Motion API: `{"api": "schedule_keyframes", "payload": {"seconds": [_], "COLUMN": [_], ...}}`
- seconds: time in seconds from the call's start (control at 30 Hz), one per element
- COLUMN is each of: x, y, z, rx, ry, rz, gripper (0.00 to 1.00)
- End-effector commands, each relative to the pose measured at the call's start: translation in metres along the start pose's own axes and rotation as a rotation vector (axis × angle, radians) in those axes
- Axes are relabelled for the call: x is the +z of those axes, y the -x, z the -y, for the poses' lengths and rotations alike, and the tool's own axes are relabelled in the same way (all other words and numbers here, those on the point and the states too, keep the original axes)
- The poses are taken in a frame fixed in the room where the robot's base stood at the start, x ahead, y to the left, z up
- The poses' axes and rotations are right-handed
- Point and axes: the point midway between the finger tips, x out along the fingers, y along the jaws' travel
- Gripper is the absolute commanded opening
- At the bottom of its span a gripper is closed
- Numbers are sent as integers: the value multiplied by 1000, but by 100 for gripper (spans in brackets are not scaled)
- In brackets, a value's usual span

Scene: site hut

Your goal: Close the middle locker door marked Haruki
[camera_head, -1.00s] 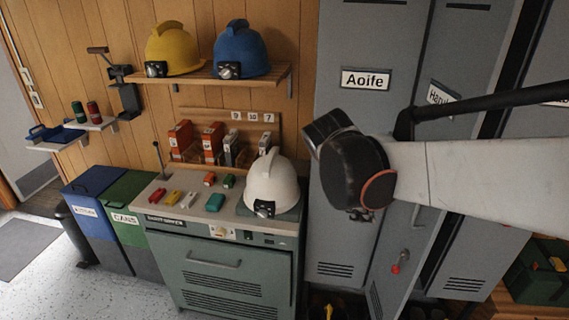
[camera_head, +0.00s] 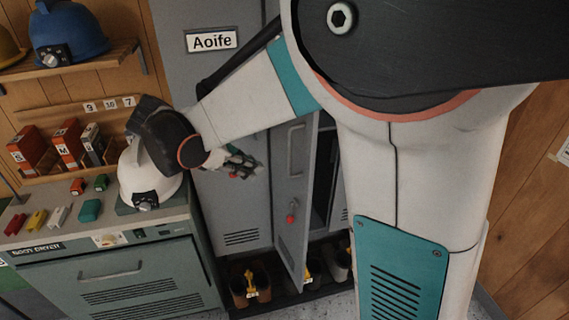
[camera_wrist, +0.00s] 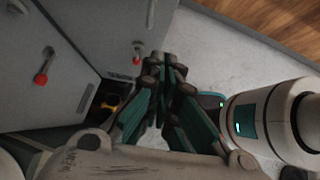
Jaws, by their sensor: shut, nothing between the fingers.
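The middle locker door (camera_head: 291,187) is grey and stands ajar, its free edge swung out toward me. It has a handle and a red knob (camera_head: 292,214). My arm hides its upper part and its name label. Dark locker interior shows to the right of the door's edge. My gripper (camera_head: 246,166) is shut and empty, in front of the lower Aoife locker, just left of the ajar door and apart from it as far as I can see. In the wrist view my gripper (camera_wrist: 163,70) has its fingers together; two grey doors with red knobs show left of it.
The Aoife locker (camera_head: 200,80) is at the left of the ajar door. A boot dryer (camera_head: 110,265) with a white helmet (camera_head: 150,180) on top stands further left. Boots (camera_head: 250,285) sit under the lockers. Bare floor (camera_wrist: 225,70) lies beyond my fingers.

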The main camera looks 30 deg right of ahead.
Motion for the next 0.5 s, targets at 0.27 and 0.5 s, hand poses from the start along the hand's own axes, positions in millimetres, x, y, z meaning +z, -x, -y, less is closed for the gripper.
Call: {"api": "schedule_keyframes", "payload": {"seconds": [0.27, 0.5], "x": [-3, -3], "y": [-21, -67], "z": [2, 2], "rx": [-7, -6], "ry": [10, 8], "rz": [7, 6], "gripper": [0, 0]}}
